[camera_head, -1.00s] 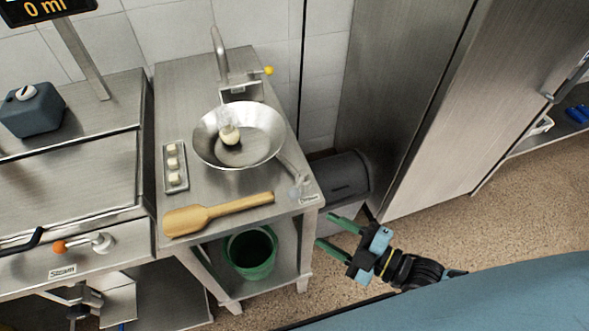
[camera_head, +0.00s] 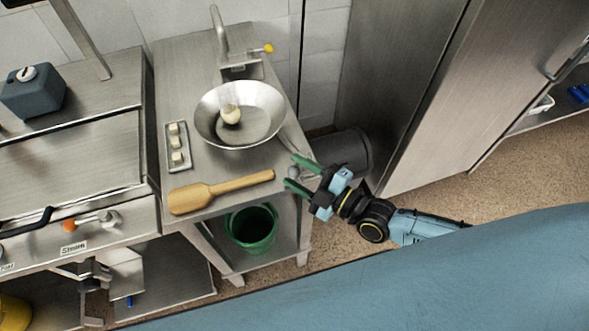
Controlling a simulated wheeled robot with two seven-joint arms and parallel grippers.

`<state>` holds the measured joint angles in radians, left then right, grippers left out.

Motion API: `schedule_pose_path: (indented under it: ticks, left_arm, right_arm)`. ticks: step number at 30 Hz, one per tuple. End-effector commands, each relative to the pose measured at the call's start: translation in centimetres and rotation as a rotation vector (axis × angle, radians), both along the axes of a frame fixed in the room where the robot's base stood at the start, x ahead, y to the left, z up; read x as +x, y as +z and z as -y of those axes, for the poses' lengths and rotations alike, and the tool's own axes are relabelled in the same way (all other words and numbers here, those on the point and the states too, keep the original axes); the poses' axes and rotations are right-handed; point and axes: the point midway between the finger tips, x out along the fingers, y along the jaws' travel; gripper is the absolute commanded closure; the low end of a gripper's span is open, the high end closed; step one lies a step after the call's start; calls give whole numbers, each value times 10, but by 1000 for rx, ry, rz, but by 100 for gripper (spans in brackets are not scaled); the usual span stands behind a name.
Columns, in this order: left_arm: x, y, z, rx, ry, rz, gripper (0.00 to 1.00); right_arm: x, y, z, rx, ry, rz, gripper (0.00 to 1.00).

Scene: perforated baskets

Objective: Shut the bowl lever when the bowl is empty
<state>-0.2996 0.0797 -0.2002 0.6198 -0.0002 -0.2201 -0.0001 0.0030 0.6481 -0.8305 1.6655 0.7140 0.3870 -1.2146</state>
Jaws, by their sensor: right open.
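The metal bowl (camera_head: 239,128) stands on the steel table. A round cream-coloured thing (camera_head: 231,115) shows inside it, with a pale haze above; the rest of the inside looks bare. A grey metal lever (camera_head: 297,144) slants from the bowl's right side toward the table's front right corner. Its pale knob (camera_head: 293,173) is partly hidden by my right gripper. My right gripper (camera_head: 290,170) is open, its green fingers pointing left on either side of the knob; I cannot tell whether they touch it. My left gripper is not in view.
A wooden paddle (camera_head: 220,191) lies along the table's front. A small tray (camera_head: 168,134) with pale cubes lies left of the bowl. A tap (camera_head: 219,36) with a yellow-knobbed handle stands behind. A green bucket (camera_head: 250,228) sits on the lower shelf.

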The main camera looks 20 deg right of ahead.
Motion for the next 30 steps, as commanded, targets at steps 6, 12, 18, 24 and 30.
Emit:
schedule_pose_path:
  ticks: [6,12,18,24,30]
  left_arm:
    - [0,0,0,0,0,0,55]
    - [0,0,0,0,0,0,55]
    - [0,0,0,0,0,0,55]
    - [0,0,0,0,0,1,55]
    - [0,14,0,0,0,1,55]
  right_arm:
    - [10,0,-8,0,1,0,53]
    - [10,0,-9,-1,1,-1,53]
    - [10,0,-8,0,1,0,74]
    - [10,0,-9,0,1,-1,95]
    - [12,4,-12,8,-43,-2,95]
